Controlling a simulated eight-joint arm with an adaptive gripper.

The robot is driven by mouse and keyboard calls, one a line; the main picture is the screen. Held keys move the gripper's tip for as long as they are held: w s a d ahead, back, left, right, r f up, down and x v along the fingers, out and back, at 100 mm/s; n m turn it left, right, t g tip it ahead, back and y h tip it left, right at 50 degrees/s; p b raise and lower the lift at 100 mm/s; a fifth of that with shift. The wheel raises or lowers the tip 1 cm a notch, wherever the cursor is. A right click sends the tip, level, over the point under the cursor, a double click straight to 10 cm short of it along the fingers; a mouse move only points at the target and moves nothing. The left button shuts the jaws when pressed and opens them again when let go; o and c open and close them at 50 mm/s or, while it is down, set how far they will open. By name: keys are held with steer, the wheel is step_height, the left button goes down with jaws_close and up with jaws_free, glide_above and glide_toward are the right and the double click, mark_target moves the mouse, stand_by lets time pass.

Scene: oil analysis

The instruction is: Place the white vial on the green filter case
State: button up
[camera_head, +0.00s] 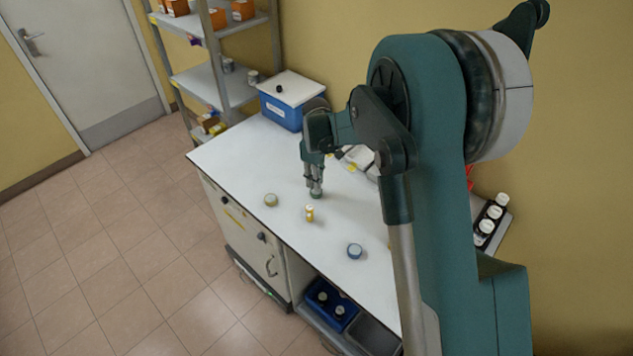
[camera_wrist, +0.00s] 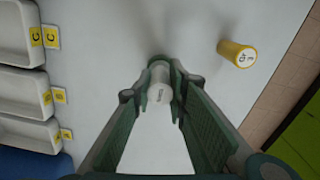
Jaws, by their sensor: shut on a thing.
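My gripper (camera_wrist: 160,82) is shut on the white vial (camera_wrist: 159,88), which shows between the fingertips in the wrist view. In the head view my gripper (camera_head: 316,188) points down over the white bench top, and the vial is not clearly seen there. A small round green thing (camera_head: 317,195), apparently the green filter case, shows right at the fingertips in the head view. Whether the vial touches it or hangs just above it I cannot tell.
A yellow vial (camera_head: 309,213) stands close to my gripper. A beige round case (camera_head: 271,200) is to the left and a blue-grey round case (camera_head: 355,251) to the front right. White trays (camera_wrist: 22,85) with yellow labels and a blue box (camera_head: 283,112) stand behind.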

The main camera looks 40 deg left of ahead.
steer(key=shift+f, duration=0.25)
steer(key=shift+f, duration=0.2)
steer(key=o, duration=0.8)
steer(key=shift+c, duration=0.2)
steer(key=shift+r, duration=0.2)
step_height(320, 180, up, 12)
stand_by(0.7)
stand_by(0.4)
